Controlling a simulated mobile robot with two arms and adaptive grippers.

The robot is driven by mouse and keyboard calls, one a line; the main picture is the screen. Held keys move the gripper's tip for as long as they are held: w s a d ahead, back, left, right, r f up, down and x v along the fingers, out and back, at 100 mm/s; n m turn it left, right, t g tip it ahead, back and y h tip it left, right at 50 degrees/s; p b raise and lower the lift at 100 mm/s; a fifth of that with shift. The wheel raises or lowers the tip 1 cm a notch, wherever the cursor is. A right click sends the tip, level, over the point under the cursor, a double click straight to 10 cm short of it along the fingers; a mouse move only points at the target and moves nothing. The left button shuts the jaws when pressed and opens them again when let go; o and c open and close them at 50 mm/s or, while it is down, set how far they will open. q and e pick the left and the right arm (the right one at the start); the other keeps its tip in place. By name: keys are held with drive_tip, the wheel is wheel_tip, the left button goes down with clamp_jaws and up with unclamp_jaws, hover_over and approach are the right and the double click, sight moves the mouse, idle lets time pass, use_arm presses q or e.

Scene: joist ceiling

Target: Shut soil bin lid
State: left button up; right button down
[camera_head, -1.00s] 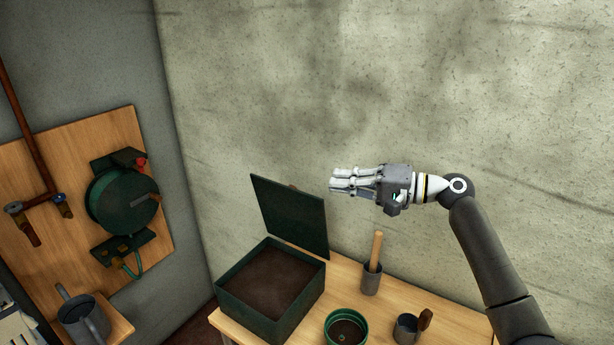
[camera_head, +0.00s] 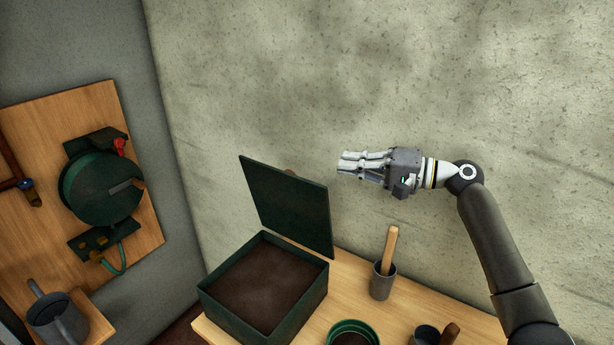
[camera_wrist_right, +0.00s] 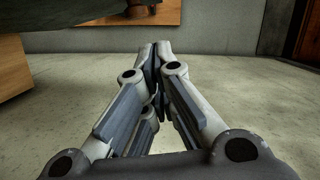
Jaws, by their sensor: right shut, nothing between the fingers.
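The green soil bin (camera_head: 303,314) stands on the wooden bench, full of dark soil. Its green lid (camera_head: 287,205) is open, standing up from the bin's back edge and leaning a little back. A small brown piece shows behind the lid's top edge. My right gripper (camera_head: 342,164) is shut and empty, in the air to the right of the lid's upper part, with its fingers pointing left. A gap shows between the fingertips and the lid in the picture. The right wrist view also shows the fingers (camera_wrist_right: 160,46) closed together. My left gripper is out of view.
A grey cup with a wooden-handled tool (camera_head: 382,284) stands right of the bin on the bench (camera_head: 345,274). A green pot (camera_head: 352,326) and a small grey cup (camera_head: 425,335) are at the front. A hose reel (camera_head: 102,189) and a watering can (camera_head: 58,318) are at left.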

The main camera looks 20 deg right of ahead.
use_arm(q)
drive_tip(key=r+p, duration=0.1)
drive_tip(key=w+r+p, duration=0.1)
drive_tip(key=p, duration=0.1)
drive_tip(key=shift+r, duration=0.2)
use_arm(e)
drive_tip(key=f+x, duration=0.2)
drive_tip(key=x, duration=0.8)
drive_tip(key=shift+w, duration=0.15)
drive_tip(key=shift+f, duration=0.15)
